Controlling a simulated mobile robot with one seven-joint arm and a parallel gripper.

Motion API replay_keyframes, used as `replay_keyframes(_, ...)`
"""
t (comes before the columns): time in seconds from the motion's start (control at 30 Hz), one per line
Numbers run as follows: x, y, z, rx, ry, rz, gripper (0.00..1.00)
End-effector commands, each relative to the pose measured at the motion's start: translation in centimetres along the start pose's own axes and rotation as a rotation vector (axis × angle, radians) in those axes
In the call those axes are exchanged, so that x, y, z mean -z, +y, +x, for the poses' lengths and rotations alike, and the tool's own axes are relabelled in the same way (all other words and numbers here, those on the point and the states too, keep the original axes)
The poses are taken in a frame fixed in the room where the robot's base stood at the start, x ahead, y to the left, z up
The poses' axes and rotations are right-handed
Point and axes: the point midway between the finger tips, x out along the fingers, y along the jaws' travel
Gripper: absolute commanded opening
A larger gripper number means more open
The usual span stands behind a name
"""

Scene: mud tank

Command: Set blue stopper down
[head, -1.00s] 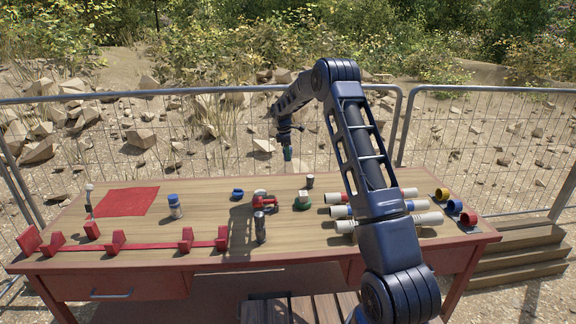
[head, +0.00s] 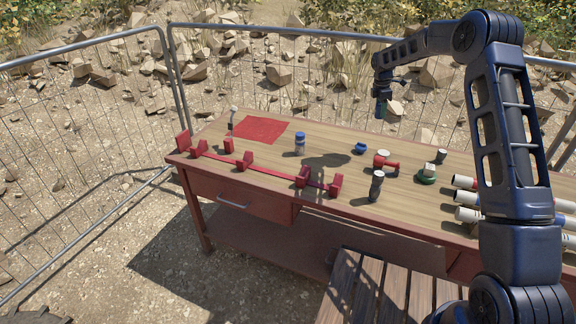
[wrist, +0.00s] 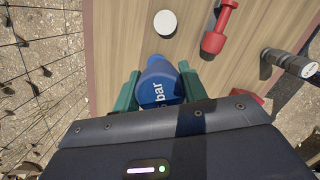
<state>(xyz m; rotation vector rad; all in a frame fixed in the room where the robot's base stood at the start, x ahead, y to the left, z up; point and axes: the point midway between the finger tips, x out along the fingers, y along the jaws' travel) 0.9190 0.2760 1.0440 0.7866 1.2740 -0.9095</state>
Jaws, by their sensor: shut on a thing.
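The blue stopper (wrist: 160,85), with pale lettering that reads "bar", sits between the two green fingers in the wrist view. My gripper (wrist: 158,92) is shut on it. In the head view my gripper (head: 381,111) hangs pointing down near the table's back edge, above the tabletop. The stopper is too small to make out there. A separate blue ring-like piece (head: 360,148) stands on the table in front of my gripper.
A red mat (head: 262,130) and a blue-capped jar (head: 300,146) stand at left, behind a red rack (head: 244,164). A red dumbbell-shaped piece (head: 389,164), a dark cylinder (head: 376,188) and a green piece (head: 426,178) stand right of centre. The wood between jar and blue ring looks clear.

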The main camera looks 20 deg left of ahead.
Motion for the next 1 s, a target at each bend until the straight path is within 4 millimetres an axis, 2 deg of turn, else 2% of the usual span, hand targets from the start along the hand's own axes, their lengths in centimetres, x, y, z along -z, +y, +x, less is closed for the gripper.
replay_keyframes(0.03,2.5,0.2,-0.3,-0.009,0.001,-0.059,0.19)
replay_keyframes(0.1,5.6,0.4,-0.8,-0.021,0.002,-0.141,0.19)
replay_keyframes(0.37,16.9,0.2,-2.5,-0.065,0.001,-0.445,0.19)
replay_keyframes(0.7,31.3,-2.3,-4.6,-0.122,-0.005,-0.833,0.19)
replay_keyframes(0.83,35.7,-3.6,-5.2,-0.141,-0.008,-0.955,0.19)
replay_keyframes(1.0,39.4,-4.9,-5.8,-0.157,-0.011,-1.059,0.19)
